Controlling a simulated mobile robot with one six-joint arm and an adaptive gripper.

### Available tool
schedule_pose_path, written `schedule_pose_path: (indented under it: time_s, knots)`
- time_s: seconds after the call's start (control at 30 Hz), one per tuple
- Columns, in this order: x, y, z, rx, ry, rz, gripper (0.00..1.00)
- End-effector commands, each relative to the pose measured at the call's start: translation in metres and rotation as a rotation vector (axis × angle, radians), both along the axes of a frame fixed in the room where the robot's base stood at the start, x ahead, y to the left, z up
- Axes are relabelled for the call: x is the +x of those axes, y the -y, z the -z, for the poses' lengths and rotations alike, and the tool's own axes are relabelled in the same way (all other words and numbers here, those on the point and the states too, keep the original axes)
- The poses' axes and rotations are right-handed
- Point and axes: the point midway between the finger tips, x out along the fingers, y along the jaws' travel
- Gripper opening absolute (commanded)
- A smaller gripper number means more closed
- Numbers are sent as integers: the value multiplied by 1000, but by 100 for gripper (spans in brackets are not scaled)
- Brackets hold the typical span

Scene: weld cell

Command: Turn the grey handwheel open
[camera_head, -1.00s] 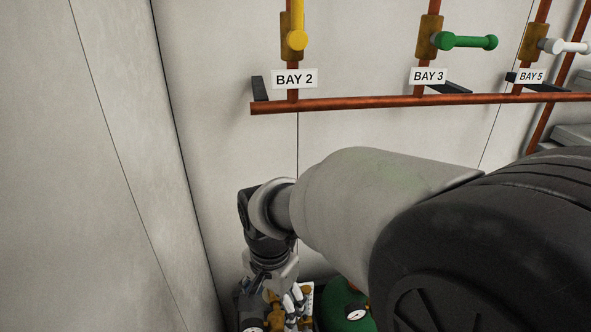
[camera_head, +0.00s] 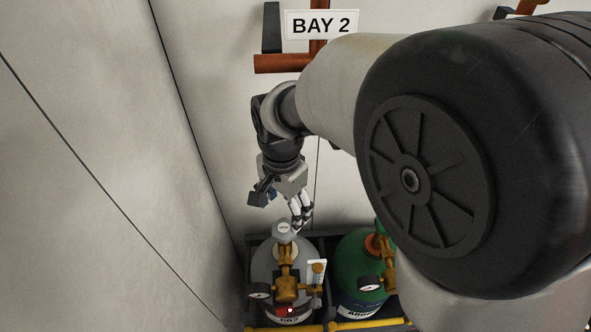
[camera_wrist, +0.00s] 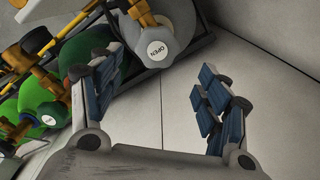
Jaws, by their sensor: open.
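The grey handwheel (camera_head: 283,228) sits on top of the grey gas cylinder (camera_head: 270,260) at the bottom of the head view. In the wrist view the same wheel (camera_wrist: 157,48) shows near the top with a round white cap marked OPEN. My gripper (camera_head: 301,221) is just above and slightly right of the wheel in the head view, fingers pointing down. In the wrist view my gripper (camera_wrist: 160,92) has its fingers spread wide with nothing between them. Contact with the left finger cannot be told.
A green cylinder (camera_head: 352,252) stands beside the grey one. Brass regulators and a pressure gauge (camera_head: 259,290) stick out in front. Yellow bars (camera_head: 370,323) run low in front. Walls close in behind and left. A BAY 2 sign (camera_head: 321,24) hangs above.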

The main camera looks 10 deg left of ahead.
Motion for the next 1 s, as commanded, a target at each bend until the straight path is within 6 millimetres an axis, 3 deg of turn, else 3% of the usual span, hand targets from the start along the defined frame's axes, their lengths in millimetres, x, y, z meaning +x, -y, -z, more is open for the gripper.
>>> schedule_pose_path:
  time_s: [0.43,0.8,1.0]
  knots:
    - [-1,0,63,-2,-3,0,69]
    - [-1,-1,70,1,-1,-1,69]
    - [0,-1,69,-1,-1,-1,57]
